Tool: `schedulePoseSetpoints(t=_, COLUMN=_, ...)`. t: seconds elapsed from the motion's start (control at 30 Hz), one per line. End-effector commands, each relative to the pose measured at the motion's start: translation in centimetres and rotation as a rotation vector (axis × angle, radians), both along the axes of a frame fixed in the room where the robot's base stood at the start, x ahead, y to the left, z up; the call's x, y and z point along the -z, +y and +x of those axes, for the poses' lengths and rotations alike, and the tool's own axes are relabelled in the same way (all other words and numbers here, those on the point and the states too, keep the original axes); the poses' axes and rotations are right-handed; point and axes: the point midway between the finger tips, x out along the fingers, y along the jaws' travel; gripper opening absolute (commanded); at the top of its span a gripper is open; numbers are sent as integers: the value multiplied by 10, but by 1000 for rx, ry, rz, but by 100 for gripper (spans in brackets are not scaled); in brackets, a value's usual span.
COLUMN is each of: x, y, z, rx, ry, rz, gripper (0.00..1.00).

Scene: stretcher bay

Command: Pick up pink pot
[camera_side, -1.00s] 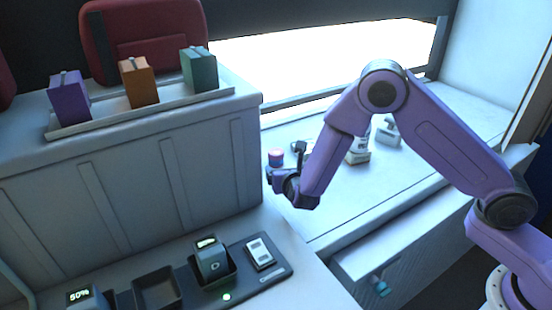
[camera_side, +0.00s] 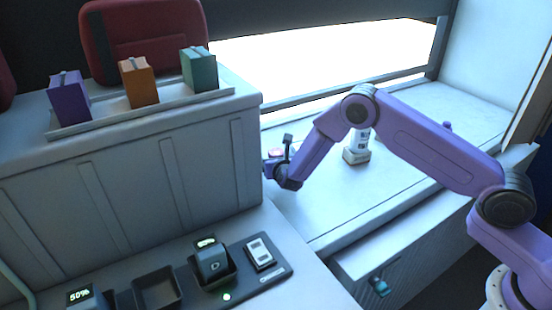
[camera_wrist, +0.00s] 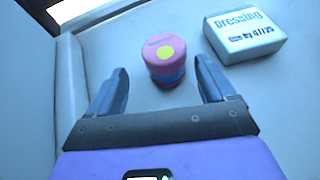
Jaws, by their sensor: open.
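The pink pot (camera_wrist: 163,56) stands on the white counter in the wrist view. It has a pink lid with a yellow dot and a blue band below. In the side view only a small part of the pot (camera_side: 275,153) shows behind my gripper (camera_side: 270,169). In the wrist view my gripper (camera_wrist: 160,78) is open, with one finger on each side of the pot's near side. The pot lies a little beyond and between the fingertips, and no contact shows.
A white box marked "Dressing" (camera_wrist: 245,36) lies right of the pot, near the right finger. The tall cabinet (camera_side: 190,170) rises close left of my gripper.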

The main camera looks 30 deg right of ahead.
Motion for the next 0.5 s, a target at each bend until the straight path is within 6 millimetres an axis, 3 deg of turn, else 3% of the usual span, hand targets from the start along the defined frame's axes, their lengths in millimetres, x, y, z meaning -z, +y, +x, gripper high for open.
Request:
schedulePoseSetpoints(t=0.23, x=11, y=-18, z=23, rx=4, ry=0, rz=1, gripper=83)
schedulePoseSetpoints(t=0.5, x=19, y=-23, z=41, rx=0, ry=0, rz=1, gripper=83)
